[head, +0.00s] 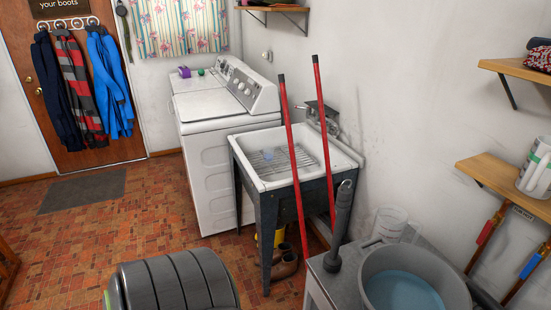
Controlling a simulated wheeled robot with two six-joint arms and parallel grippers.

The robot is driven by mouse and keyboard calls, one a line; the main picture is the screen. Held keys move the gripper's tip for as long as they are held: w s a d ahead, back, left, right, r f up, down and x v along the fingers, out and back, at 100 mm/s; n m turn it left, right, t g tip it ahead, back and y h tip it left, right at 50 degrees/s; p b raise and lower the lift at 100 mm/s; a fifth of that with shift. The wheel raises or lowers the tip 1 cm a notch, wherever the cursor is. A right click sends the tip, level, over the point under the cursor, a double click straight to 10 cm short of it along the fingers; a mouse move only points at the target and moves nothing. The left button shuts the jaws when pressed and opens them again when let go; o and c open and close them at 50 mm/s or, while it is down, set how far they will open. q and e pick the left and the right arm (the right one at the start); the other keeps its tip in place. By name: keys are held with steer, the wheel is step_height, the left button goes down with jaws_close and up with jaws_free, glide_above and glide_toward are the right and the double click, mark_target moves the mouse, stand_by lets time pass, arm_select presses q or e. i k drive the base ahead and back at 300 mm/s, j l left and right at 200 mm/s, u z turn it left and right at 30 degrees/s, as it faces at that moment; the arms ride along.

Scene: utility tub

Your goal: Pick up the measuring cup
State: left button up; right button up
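A clear, see-through measuring cup (388,222) with faint markings stands on the grey surface at the lower right, in front of the white wall. The rim of a large grey basin (365,287) hides its lower part. The basin holds bluish water. Neither of my grippers is in view, so nothing shows of their position or state relative to the cup.
A dark upright tool (342,222) stands left of the cup. A utility tub (247,166) with two red handles (292,150) leaning on it stands beyond, next to a white washer (212,150). Shelves (490,172) are at right. Brick floor (120,215) is open at left.

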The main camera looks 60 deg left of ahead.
mark_target(267, 153)
steer(key=u, duration=2.05)
steer(key=i+j, duration=1.4)
steer(key=j, duration=0.1)
